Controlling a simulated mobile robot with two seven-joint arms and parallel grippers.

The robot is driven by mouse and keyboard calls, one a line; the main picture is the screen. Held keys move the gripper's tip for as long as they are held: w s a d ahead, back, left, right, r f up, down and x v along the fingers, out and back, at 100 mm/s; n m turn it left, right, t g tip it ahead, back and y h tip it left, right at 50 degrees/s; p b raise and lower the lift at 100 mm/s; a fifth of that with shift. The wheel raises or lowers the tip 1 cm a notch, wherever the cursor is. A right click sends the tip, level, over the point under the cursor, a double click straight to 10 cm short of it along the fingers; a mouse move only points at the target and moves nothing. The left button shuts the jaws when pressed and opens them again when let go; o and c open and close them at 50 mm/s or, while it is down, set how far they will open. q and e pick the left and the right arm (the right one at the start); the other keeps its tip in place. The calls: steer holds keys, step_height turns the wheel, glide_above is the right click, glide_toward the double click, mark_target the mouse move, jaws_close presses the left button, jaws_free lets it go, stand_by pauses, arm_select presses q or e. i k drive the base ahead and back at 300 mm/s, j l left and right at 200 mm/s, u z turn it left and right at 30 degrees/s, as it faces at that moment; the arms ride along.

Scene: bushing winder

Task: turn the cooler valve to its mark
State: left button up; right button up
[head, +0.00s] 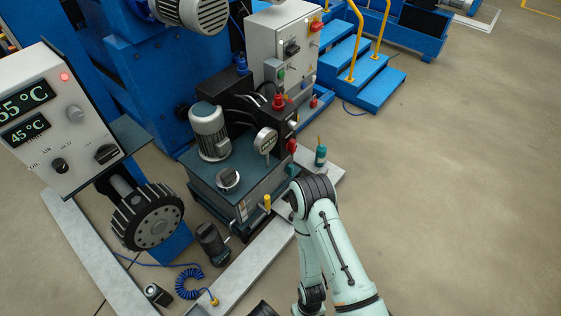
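A hydraulic unit with a dark teal tank (262,180) stands low in the middle of the head view. I cannot tell which of these is the cooler valve, and no mark is legible. My pale green arm comes in from the lower right, beside the tank. Neither gripper can be seen.
A panel (58,118) with temperature displays, one reading 45 °C, and a toothed wheel (147,216) are at left. A grey cabinet (281,47) and blue steps (355,65) stand behind. A small teal bottle (321,155) is right of the tank. The right floor is clear.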

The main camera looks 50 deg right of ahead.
mark_target(290, 169)
steer(key=l+u, duration=0.35)
steer(key=l, duration=1.55)
